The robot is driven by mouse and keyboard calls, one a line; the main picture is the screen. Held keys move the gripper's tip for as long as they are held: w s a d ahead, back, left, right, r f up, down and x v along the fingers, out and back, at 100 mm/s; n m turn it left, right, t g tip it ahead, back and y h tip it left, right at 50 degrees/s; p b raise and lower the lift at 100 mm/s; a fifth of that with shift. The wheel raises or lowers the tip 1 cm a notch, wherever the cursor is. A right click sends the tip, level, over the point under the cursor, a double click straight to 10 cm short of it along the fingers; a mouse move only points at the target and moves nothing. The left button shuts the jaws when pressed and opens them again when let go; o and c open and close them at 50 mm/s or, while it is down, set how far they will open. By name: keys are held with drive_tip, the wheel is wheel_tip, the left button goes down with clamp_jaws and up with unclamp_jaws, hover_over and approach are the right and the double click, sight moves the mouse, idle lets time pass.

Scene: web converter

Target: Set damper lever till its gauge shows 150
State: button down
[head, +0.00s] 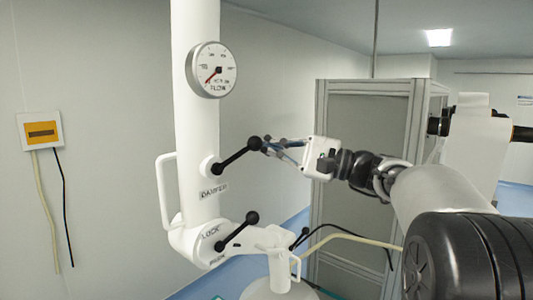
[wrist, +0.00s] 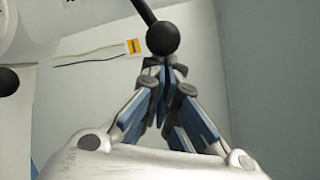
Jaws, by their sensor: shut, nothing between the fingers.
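The damper lever (head: 236,157) is a black rod with a ball knob on the white column above the label "DAMPER". It tilts up to the right. Its knob (wrist: 163,37) also shows in the wrist view, just beyond my fingertips. My gripper (head: 270,146) is shut and empty, with its tips right beside the knob; I cannot tell whether they touch it. The round flow gauge (head: 212,69) sits higher on the column. Its red needle points to the lower left, near the low end of the scale; the numbers are too small to read surely.
A second black lever (head: 238,229) with LOCK and PARK labels sits below. A white handle (head: 165,190) stands on the column's left side. A grey cabinet (head: 362,150) stands behind my arm. A yellow wall box (head: 41,131) with hanging cables is at left.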

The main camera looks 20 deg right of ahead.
drive_tip(key=shift+s+a+r+n+g+h+p, duration=0.25)
drive_tip(key=shift+a+r+n, duration=0.1)
drive_tip(key=shift+r+n, duration=0.6)
drive_tip(key=shift+s+a+r+n+g+h+p, duration=0.25)
drive_tip(key=shift+a+r+n+g+h+p, duration=0.05)
drive_tip(key=shift+r+n, duration=0.6)
drive_tip(key=shift+s+a+r+n+g+h+p, duration=0.25)
drive_tip(key=shift+a+r+n, duration=0.1)
drive_tip(key=shift+r+n, duration=0.55)
